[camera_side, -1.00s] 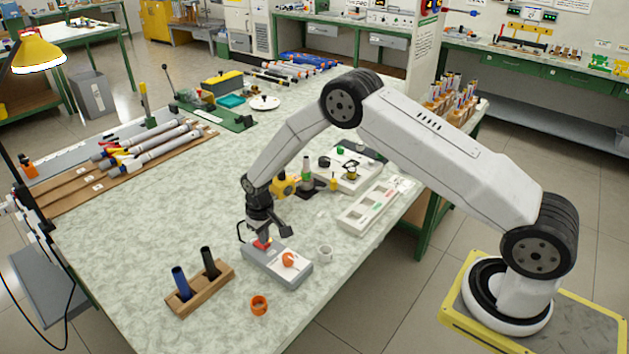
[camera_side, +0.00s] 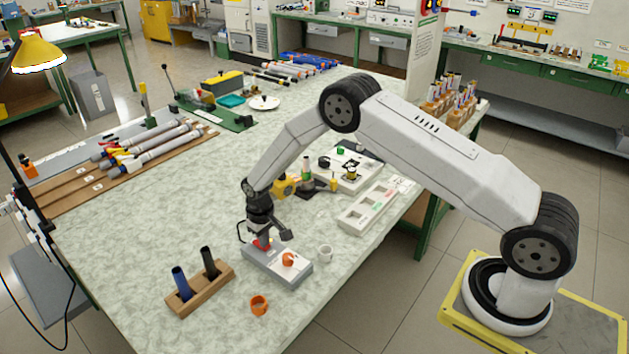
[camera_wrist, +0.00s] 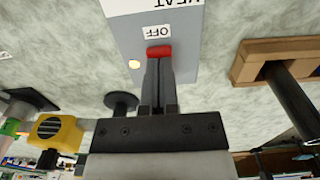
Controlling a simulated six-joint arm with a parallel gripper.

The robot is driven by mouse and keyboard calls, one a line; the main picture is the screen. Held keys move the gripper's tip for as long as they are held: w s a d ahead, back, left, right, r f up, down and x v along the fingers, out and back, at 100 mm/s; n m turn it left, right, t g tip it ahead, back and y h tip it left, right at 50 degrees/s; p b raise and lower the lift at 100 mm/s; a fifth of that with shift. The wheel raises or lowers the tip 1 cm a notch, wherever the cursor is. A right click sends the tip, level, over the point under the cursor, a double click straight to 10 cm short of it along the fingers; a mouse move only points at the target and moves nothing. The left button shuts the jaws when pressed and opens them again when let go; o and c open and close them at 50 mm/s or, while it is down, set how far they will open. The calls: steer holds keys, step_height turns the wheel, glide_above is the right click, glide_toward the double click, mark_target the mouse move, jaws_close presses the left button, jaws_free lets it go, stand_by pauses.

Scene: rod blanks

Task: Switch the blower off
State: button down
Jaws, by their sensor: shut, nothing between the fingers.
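The grey control box (camera_side: 290,272) stands on the bench in the side view, and in the wrist view its grey top (camera_wrist: 192,55) carries an OFF label (camera_wrist: 158,31). A red switch (camera_wrist: 159,51) sits just below that label. A small pale orange lamp (camera_wrist: 134,64) beside it looks lit. My gripper (camera_wrist: 158,62) is shut and empty, pointing down with its fingertips at the red switch's near edge. I cannot tell whether they press it. The fingers hide the box top behind them. An orange part (camera_side: 288,259) sits on the box's other end.
A wooden block (camera_side: 205,290) with a blue and a black upright handle stands to the left. A yellow device (camera_side: 285,184) is behind.

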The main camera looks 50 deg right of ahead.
stand_by(0.4)
steer(key=shift+r, duration=3.4)
steer(key=shift+s+r, duration=0.25)
steer(key=shift+r, duration=0.15)
steer(key=s+d+r+t, duration=0.1)
steer(key=s+r, duration=0.5)
steer(key=s, duration=0.6)
steer(key=s+r+t, duration=0.1)
steer(key=s+r, duration=0.5)
steer(key=s, duration=0.6)
steer(key=shift+s+d+r+t, duration=0.3)
steer(key=shift+d+r, duration=0.05)
steer(key=shift+r, duration=0.05)
